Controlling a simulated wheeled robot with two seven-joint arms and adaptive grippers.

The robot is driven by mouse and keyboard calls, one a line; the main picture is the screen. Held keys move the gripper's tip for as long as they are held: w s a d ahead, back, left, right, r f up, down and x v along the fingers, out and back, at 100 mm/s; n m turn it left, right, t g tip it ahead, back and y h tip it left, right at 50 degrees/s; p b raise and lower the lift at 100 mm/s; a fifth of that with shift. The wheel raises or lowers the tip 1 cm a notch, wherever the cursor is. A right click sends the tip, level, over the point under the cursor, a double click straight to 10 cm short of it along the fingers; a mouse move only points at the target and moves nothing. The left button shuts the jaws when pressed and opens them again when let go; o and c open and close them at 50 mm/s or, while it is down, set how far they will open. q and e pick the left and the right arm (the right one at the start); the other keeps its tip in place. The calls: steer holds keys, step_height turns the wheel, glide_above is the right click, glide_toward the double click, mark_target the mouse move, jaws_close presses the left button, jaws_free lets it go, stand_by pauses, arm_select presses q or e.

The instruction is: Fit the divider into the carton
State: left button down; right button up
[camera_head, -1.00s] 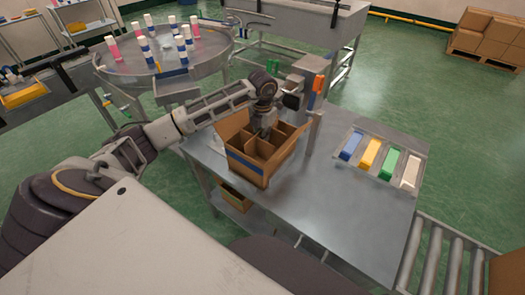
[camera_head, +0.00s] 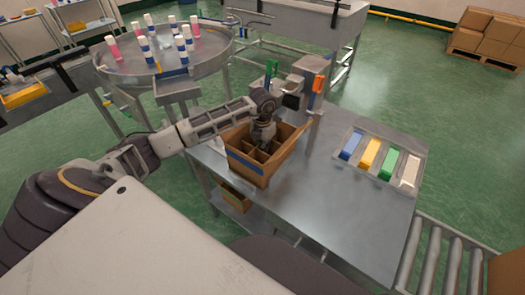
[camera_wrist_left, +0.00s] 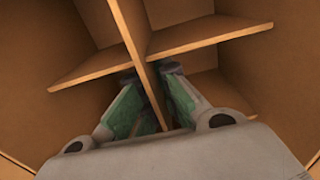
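The open brown carton (camera_head: 236,167), with a blue band on its front, stands on the steel table. The brown cardboard divider (camera_head: 262,154) is inside it, upright, its crossed panels between the carton walls. It also shows in the left wrist view (camera_wrist_left: 210,38). My left gripper (camera_head: 262,143) reaches down into the carton from above. In the left wrist view its green fingers (camera_wrist_left: 150,75) straddle the divider's middle panel and appear shut on it. The lower fingertips and the divider's bottom edge are hidden. My right gripper is not in view.
A tray (camera_head: 378,159) with blue, yellow, green and white blocks lies right of the carton. A post with an orange part (camera_head: 318,84) stands behind it. A round table (camera_head: 205,62) with several bottles is behind left. The table front is clear.

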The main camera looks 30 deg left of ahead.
arm_select(q)
steer(key=shift+f, duration=0.75)
steer(key=c, duration=1.6)
jaws_free()
steer(key=shift+c, duration=0.2)
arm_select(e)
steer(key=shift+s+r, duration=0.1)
